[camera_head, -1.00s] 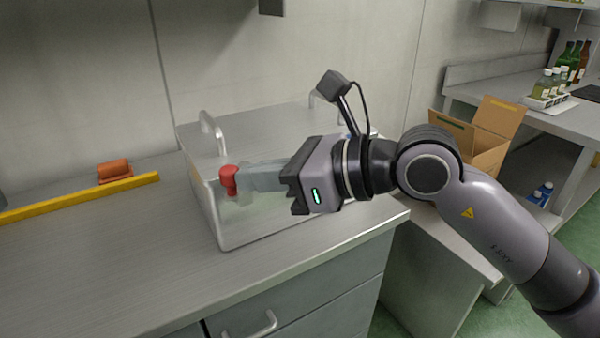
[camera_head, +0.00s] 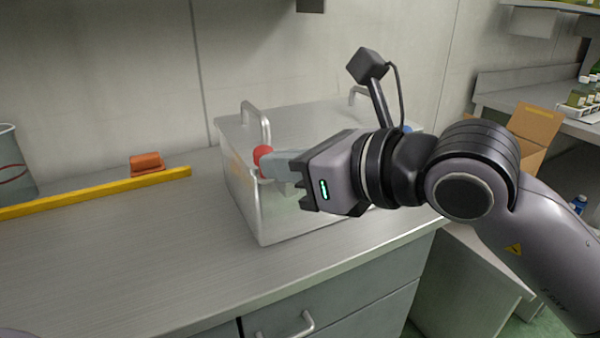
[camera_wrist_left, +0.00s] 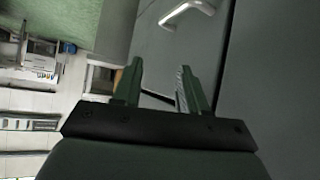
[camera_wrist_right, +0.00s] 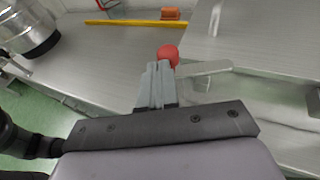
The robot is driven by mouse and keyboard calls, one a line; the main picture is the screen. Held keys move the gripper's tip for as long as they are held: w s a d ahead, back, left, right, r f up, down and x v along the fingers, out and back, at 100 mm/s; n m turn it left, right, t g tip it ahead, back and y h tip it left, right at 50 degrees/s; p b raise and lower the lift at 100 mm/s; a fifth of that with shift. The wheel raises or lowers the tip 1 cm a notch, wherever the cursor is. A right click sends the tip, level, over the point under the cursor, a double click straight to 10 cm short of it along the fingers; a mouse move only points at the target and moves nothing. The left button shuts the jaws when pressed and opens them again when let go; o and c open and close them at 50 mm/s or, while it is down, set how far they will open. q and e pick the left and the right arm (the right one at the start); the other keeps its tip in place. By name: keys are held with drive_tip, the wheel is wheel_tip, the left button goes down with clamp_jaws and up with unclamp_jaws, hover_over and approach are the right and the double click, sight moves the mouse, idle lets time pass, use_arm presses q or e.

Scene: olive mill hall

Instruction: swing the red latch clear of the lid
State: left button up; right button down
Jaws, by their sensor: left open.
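The red latch (camera_head: 262,155) shows as a rounded red knob at the near left end of the pale metal box (camera_head: 262,215), just below a lid handle (camera_head: 256,122). My right gripper (camera_head: 272,166) comes in from the right, fingertips against or very close to the knob, hiding what is below it. In the right wrist view its fingers (camera_wrist_right: 158,82) are together and the red knob (camera_wrist_right: 168,54) sits just beyond their tips; I see nothing between them. My left gripper (camera_wrist_left: 160,85) is open and empty in its wrist view, near grey cabinet fronts.
A yellow bar (camera_head: 95,192) and an orange block (camera_head: 147,163) lie on the counter at left, near a clear container (camera_head: 14,170). The counter front left of the box is free. A cardboard box (camera_head: 535,125) stands at right. A drawer handle (camera_head: 290,328) is below.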

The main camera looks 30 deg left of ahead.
use_arm(q)
wheel_tip(320, 180, down, 4)
drive_tip(key=b, duration=0.3)
drive_tip(key=shift+w, duration=0.15)
use_arm(e)
drive_tip(key=a, duration=0.2)
drive_tip(key=shift+s+a, duration=0.3)
drive_tip(key=shift+s, duration=0.1)
use_arm(q)
drive_tip(key=shift+b, duration=0.3)
use_arm(e)
drive_tip(key=shift+a, duration=0.1)
use_arm(q)
drive_tip(key=shift+a+f, duration=0.1)
drive_tip(key=shift+f, duration=0.05)
use_arm(e)
drive_tip(key=shift+r, duration=0.1)
idle(0.8)
